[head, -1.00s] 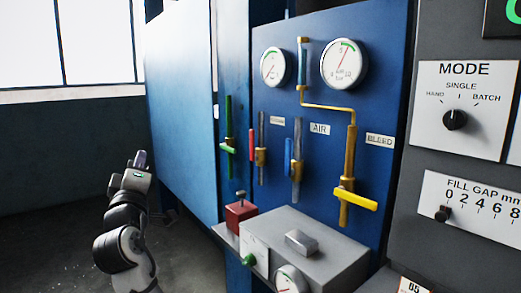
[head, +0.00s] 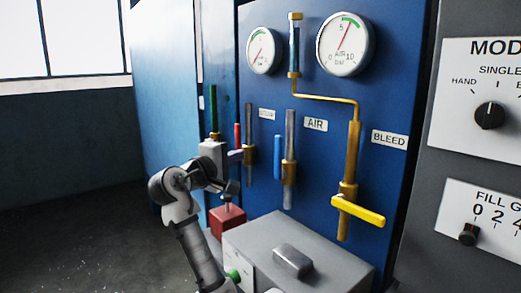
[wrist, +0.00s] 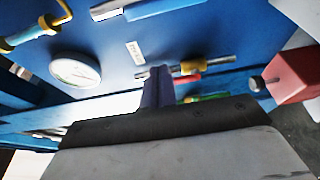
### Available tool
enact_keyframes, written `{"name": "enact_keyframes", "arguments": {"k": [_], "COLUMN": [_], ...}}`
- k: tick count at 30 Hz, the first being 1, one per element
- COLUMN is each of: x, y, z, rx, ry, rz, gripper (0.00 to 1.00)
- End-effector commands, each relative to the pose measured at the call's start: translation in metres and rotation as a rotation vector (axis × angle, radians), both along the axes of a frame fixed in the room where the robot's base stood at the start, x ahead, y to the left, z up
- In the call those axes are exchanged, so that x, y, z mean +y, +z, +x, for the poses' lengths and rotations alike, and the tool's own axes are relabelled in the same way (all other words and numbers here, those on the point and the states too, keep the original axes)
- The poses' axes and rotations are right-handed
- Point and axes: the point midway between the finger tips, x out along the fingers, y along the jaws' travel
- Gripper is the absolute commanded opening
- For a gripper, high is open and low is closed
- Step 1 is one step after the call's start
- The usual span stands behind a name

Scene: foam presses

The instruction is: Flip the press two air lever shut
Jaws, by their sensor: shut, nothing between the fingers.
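The lever beside the AIR label (head: 315,124) has a blue handle (head: 277,157). The handle stands upright, alongside its vertical pipe with a brass valve body (head: 289,173). The blue handle also shows at the top edge of the wrist view (wrist: 150,8). My gripper (head: 237,156) is shut and empty, in front of the red lever (head: 238,136), left of the blue handle and apart from it. In the wrist view its closed fingers (wrist: 158,84) point at the blue panel. No press number is readable.
The yellow lever (head: 358,210) lies across its pipe at the right. A green lever (head: 213,108) stands upright at the left. A red block (head: 227,220) and a grey box (head: 310,262) sit below the valves. Gauges (head: 344,45) are above.

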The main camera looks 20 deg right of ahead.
Motion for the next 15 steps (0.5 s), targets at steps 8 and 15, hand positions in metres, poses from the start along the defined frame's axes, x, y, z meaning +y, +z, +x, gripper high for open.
{"name": "enact_keyframes", "arguments": {"k": [8,15], "x": [-0.0039,-0.0091], "y": [-0.0003,0.0006], "z": [-0.0011,0.0029], "rx": [0.007,0.008], "ry": [-0.012,-0.013], "rz": [0.001,0.001], "gripper": [0.00,0.00]}}
